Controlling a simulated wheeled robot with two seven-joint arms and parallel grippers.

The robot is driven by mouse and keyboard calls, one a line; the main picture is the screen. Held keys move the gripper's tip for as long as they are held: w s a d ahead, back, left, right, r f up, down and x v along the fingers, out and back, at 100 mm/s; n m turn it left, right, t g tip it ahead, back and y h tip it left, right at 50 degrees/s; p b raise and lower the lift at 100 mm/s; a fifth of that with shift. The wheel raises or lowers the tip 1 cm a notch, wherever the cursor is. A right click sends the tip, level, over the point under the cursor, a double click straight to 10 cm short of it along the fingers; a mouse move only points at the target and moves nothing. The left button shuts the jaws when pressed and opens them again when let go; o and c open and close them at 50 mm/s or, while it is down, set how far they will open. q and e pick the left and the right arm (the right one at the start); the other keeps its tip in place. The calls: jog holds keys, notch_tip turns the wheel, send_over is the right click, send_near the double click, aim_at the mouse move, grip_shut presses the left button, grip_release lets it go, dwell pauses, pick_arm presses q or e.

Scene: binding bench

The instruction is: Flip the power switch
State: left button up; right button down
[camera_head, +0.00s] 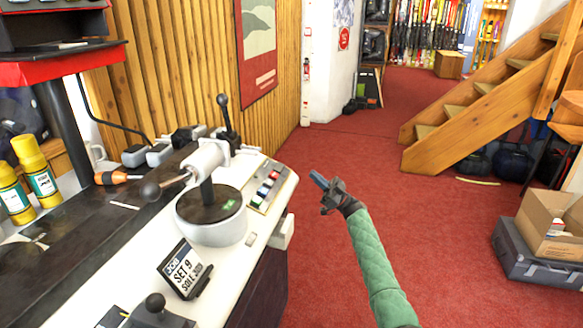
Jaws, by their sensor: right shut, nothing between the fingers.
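A control panel (256,199) with several coloured buttons or switches (268,185), red, white and green among them, sits on the right part of the white bench top. I cannot tell which of them is the power switch. My right gripper (320,182), at the end of a green-sleeved arm, is shut and empty. In the picture it is just right of the panel, past the bench's right edge and over the red floor, apart from the panel. My left gripper is not in view.
A grey round pedestal (212,222) with a lever machine stands left of the panel. A small sign (182,270) stands in front. Yellow bottles (36,170) and an orange screwdriver (112,178) are at left. A cardboard box (548,222) is at right; red floor between is clear.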

notch_tip(320, 180, up, 7)
send_over(291, 175)
jog(key=s+d, duration=0.1)
jog(key=shift+s+d+t+p, duration=0.1)
jog(key=shift+t+p, duration=0.2)
jog(key=f, duration=0.2)
jog(key=w+f, duration=0.1)
jog(key=shift+a+f+b, duration=0.2)
jog(key=shift+a+b, duration=0.1)
jog(key=shift+a, duration=0.05)
jog(key=shift+a+f, duration=0.15)
jog(key=shift+f, duration=0.1)
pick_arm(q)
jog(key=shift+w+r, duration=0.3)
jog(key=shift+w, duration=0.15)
pick_arm(e)
jog(key=shift+f, duration=0.1)
